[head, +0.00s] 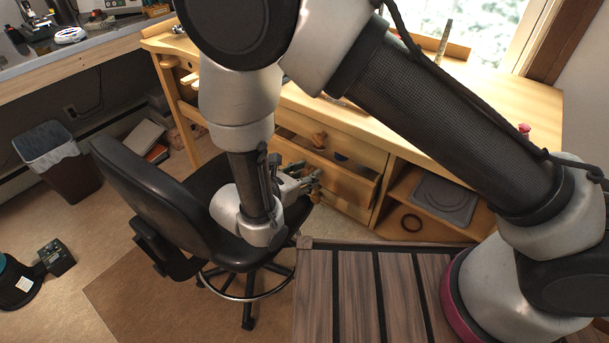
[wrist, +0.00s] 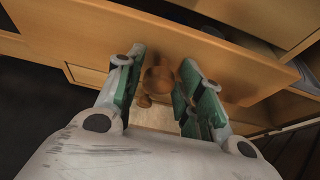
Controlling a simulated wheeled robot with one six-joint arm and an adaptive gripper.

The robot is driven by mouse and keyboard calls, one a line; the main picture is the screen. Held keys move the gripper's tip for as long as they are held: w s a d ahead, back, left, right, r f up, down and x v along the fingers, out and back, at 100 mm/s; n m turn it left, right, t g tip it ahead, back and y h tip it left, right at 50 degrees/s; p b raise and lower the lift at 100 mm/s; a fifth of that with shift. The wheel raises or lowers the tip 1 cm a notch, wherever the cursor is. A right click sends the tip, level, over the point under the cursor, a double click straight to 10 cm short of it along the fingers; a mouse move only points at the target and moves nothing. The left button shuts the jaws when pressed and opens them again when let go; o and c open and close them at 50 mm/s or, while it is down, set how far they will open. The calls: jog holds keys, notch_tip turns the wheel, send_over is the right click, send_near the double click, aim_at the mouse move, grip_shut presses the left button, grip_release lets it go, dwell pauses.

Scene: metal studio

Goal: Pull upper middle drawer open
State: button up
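The wooden drawer (head: 335,174) stands partly pulled out of the light-wood workbench (head: 500,110), and its inside shows behind the top of its front. Its front panel (wrist: 90,38) crosses the wrist view. A round brown wooden knob (wrist: 158,80) on it sits between the two green-padded fingers of my gripper (wrist: 160,88). The fingers are apart, one on each side of the knob, with a small gap visible on both sides. In the head view my gripper (head: 306,184) is at the drawer front, partly hidden by my arm.
A black office chair (head: 165,205) stands close left of my arm. An open shelf (head: 415,205) with a grey case (head: 444,199) is right of the drawers. A wood-slatted surface (head: 350,290) lies in front. A waste bin (head: 58,160) stands far left.

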grip_shut()
jog(key=s+a, duration=0.5)
jog(key=s, duration=0.2)
jog(key=shift+s, duration=0.35)
jog(key=shift+a, duration=0.1)
jog(key=o, duration=0.5)
grip_release()
jog(key=shift+o, duration=0.2)
jog(key=v, duration=1.2)
